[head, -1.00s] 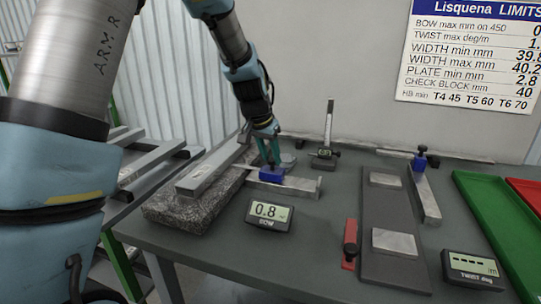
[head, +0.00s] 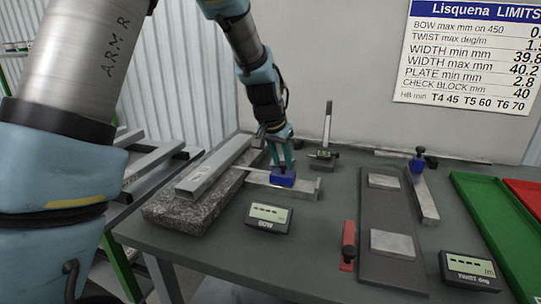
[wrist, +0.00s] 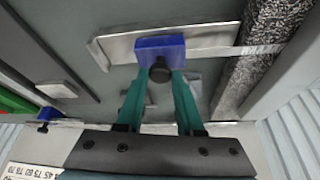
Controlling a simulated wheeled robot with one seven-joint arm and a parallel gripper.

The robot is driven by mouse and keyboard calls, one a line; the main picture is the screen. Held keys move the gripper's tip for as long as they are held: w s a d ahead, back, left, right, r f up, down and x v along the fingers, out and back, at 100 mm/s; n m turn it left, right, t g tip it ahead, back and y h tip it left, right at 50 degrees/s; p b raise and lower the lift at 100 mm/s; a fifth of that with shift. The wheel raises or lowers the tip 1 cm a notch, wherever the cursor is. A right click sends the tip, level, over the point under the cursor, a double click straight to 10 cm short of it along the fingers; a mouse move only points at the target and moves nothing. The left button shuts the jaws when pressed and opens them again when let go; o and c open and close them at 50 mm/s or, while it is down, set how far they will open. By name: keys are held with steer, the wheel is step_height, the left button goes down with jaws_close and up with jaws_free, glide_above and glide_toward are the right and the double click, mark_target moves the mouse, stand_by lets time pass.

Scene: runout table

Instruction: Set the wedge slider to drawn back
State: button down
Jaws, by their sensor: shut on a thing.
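The wedge slider is a blue block (head: 283,180) with a black knob, seated on a flat metal bar (head: 306,187). A thin pale tongue (head: 252,174) runs left from it toward the granite block (head: 180,205). My gripper (head: 281,168) comes down from above and is shut on the blue slider. In the wrist view, the teal fingertips (wrist: 160,80) straddle the black knob (wrist: 159,72) against the blue block (wrist: 160,48). The tongue in that view (wrist: 240,50) reaches to the granite edge (wrist: 255,60).
A grey bar (head: 215,166) lies on the granite. The BOW display (head: 268,217) shows dashes and stands in front of the slider. A height gauge (head: 325,150) stands behind. A red-handled tool (head: 348,245) and a dark plate fixture (head: 385,215) are to the right.

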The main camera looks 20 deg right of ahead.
steer(key=s+d, duration=0.2)
steer(key=s+d+p, duration=0.1)
steer(key=s+d, duration=0.1)
steer(key=shift+s+d, duration=0.15)
steer(key=shift+d, duration=0.2)
steer(key=c, duration=0.5)
jaws_free()
steer(key=shift+r, duration=0.1)
steer(key=b+v, duration=0.2)
steer(key=v, duration=0.8)
steer(key=shift+s+a+r+b, duration=0.1)
steer(key=shift+r+b, duration=0.2)
steer(key=shift+b, duration=0.1)
